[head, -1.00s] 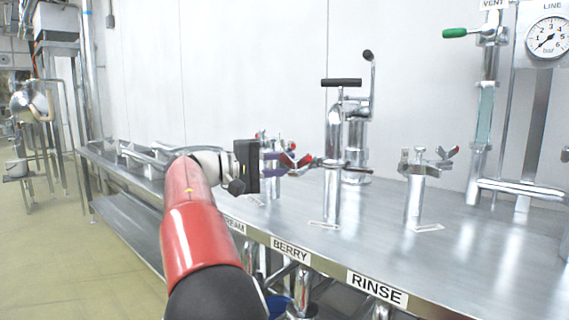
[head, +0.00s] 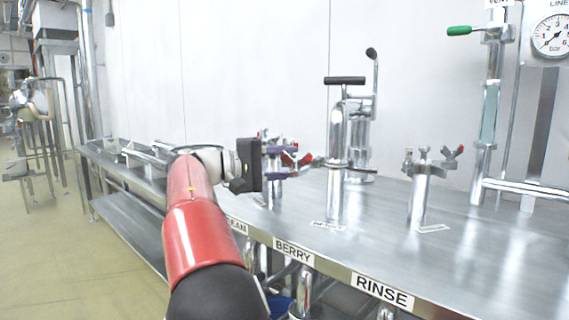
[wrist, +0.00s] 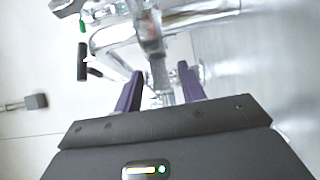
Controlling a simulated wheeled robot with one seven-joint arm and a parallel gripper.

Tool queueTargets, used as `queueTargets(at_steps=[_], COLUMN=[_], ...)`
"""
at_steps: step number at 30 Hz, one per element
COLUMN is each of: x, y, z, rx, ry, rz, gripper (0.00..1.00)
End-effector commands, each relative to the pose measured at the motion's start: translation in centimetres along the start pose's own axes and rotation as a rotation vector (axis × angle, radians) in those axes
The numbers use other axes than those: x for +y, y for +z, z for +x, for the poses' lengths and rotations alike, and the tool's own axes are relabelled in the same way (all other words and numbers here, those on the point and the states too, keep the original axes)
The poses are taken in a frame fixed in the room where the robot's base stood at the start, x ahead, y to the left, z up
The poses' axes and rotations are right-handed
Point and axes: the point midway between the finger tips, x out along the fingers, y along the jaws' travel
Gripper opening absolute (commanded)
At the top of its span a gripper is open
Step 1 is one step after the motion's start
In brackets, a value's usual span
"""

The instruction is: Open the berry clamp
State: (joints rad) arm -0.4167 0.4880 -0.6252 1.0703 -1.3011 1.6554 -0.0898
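The berry post (head: 335,195) stands upright behind the BERRY label (head: 294,252). A dark clamp band (head: 346,166) crosses it at mid-height, and a rod with a red-tipped handle (head: 305,160) reaches left from it. My gripper (head: 283,157) has purple fingers and points right, at the left end of this handle, partly overlapping it. In the wrist view my gripper (wrist: 160,72) has its fingers apart. A blurred grey metal bar (wrist: 151,45) lies ahead of and between them, with no clear contact. Whether the clamp is open is unclear.
The rinse post (head: 418,200) with its red-winged clamp (head: 448,157) stands to the right. Another post (head: 271,192) is close behind my gripper. A taller cylinder with a lever (head: 373,75) stands behind the berry post. The table (head: 480,260) is bare at the front right.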

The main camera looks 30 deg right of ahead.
Motion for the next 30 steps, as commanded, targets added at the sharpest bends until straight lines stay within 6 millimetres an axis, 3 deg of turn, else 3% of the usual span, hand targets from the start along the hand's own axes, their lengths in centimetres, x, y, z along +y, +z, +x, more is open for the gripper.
queueTargets(at_steps=[8,15,21,30], x=[-0.1,0.0,0.0,-0.1], y=[-0.1,-0.1,-0.1,0.0], z=[-1.0,-5.1,-7.4,-7.8], rx=[0.0,0.001,0.0,-0.001], ry=[0.0,0.001,0.0,-0.001], rz=[-0.001,-0.001,-0.001,-0.001], gripper=[0.4,0.4,0.4,0.4])
